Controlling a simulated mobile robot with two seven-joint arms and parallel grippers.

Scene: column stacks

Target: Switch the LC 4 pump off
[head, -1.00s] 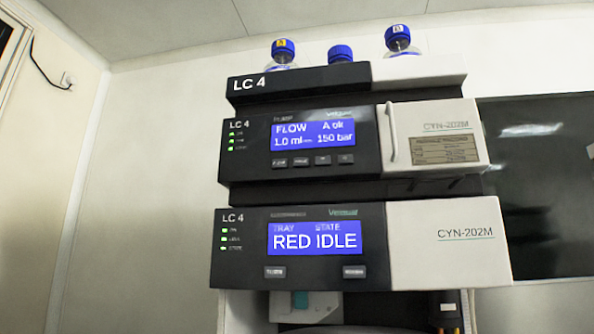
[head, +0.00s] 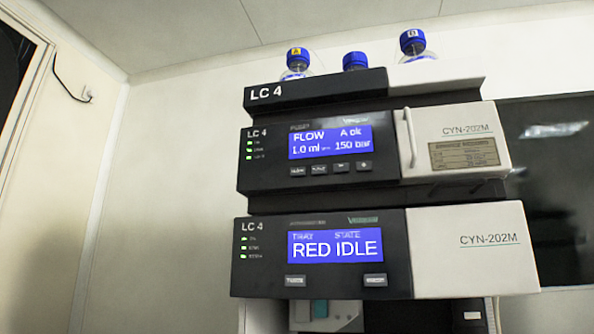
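The LC 4 pump (head: 270,170) is the upper dark module of the stack, with a white right part. Its blue screen (head: 330,142) reads FLOW 1.0 ml and A ok 150 bar. Green lights (head: 250,150) are lit at its left. A row of several small grey buttons (head: 330,169) sits under the screen; their labels are too blurred to read surely. Neither of my grippers is in the head view.
Below the pump is another LC 4 module (head: 260,275) showing TRAY RED, STATE IDLE. On top is a tray (head: 315,90) with blue-capped bottles (head: 297,60). A dark panel (head: 555,180) is at the right. Wall fills the left.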

